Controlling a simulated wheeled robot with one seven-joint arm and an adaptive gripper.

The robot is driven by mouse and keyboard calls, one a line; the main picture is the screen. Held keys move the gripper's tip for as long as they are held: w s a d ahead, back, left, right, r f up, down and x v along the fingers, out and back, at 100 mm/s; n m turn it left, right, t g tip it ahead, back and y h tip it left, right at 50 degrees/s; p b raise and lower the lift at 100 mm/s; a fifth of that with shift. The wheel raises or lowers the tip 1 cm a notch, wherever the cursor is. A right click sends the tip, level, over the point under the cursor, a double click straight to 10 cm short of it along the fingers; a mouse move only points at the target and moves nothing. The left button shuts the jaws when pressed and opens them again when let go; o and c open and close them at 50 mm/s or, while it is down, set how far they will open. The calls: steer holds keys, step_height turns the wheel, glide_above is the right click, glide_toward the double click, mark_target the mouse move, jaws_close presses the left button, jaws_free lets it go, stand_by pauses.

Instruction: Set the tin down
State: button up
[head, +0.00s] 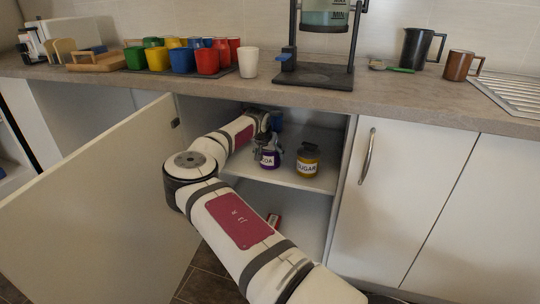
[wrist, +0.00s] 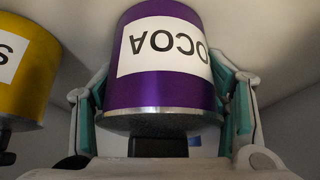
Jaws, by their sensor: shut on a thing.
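The tin is purple with a white label reading COCOA; it shows upside down in the wrist view (wrist: 165,90). In the head view the cocoa tin (head: 269,159) is inside the open cabinet, over the upper shelf (head: 305,184). My gripper (head: 266,143) is shut on it, with one finger on each side in the wrist view (wrist: 162,105). The tin looks upright. I cannot tell whether its base touches the shelf. A yellow sugar tin (head: 307,160) stands on the shelf to its right, apart from it; it also shows in the wrist view (wrist: 22,75).
The open cabinet door (head: 90,215) stands left of my arm. A blue item (head: 277,117) is deeper in the cabinet, partly hidden. A red item (head: 273,220) lies lower down. The countertop (head: 390,92) overhangs the shelf. Bare shelf shows in front of the tins.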

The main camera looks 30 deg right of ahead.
steer(key=o, duration=1.3)
steer(key=shift+f, duration=0.15)
steer(key=shift+o, duration=0.2)
steer(key=shift+s+a+r, duration=0.1)
steer(key=shift+a+r, duration=0.05)
steer(key=shift+r, duration=0.25)
steer(key=s+a+p, duration=0.4)
steer(key=s+a, duration=0.3)
steer(key=a, duration=0.2)
steer(key=shift+s+a+r, duration=0.25)
steer(key=shift+s+a, duration=0.05)
steer(key=shift+a, duration=0.05)
